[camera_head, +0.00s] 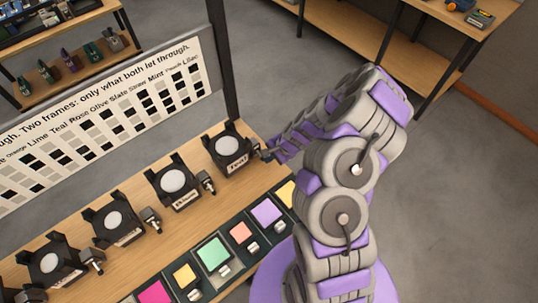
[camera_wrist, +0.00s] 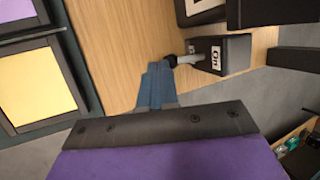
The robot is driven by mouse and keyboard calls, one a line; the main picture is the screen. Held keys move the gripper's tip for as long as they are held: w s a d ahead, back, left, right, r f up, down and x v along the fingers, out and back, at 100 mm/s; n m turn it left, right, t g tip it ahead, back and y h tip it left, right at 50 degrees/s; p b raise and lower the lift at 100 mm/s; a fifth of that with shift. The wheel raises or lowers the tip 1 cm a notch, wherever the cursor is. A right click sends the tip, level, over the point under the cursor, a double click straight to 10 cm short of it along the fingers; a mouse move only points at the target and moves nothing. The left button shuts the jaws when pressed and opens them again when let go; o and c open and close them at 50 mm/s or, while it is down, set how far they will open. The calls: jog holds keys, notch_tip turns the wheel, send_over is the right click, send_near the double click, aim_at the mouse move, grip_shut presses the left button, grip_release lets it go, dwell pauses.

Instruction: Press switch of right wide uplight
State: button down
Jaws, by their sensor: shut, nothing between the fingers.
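The rightmost lamp (camera_head: 229,146) in the head view is a black housing with a round white lens and a small label that I cannot read surely. Its switch (camera_head: 257,150) sits on its right side, partly hidden by my gripper (camera_head: 268,154). In the wrist view the switch is a black box (camera_wrist: 221,55) marked "On", with a grey lever (camera_wrist: 185,60) pointing left. My gripper (camera_wrist: 156,72) is shut and empty, its blue-grey fingertips just left of the lever's end. I cannot tell whether they touch it.
Several similar lamps (camera_head: 172,181) with side switches stand in a row on the wooden bench (camera_head: 75,226). Framed coloured filters (camera_head: 213,251) lie along the front edge. A chart board (camera_head: 110,115) and a dark post (camera_head: 222,60) stand behind. Shelves are further back.

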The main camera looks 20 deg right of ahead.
jog(key=shift+r, duration=0.2)
jog(key=shift+r+p, duration=0.65)
jog(key=shift+r, duration=0.05)
jog(key=shift+s+d+r+p, duration=0.1)
jog(key=shift+d+r+p, duration=0.1)
jog(key=shift+r+p, duration=0.15)
jog(key=s+d+r+p, duration=0.2)
jog(key=s+d+r, duration=0.5)
jog(key=r, duration=0.1)
jog(key=shift+r+p, duration=0.15)
jog(key=shift+p, duration=0.25)
jog(key=shift+d, duration=0.25)
jog(key=shift+a, duration=0.25)
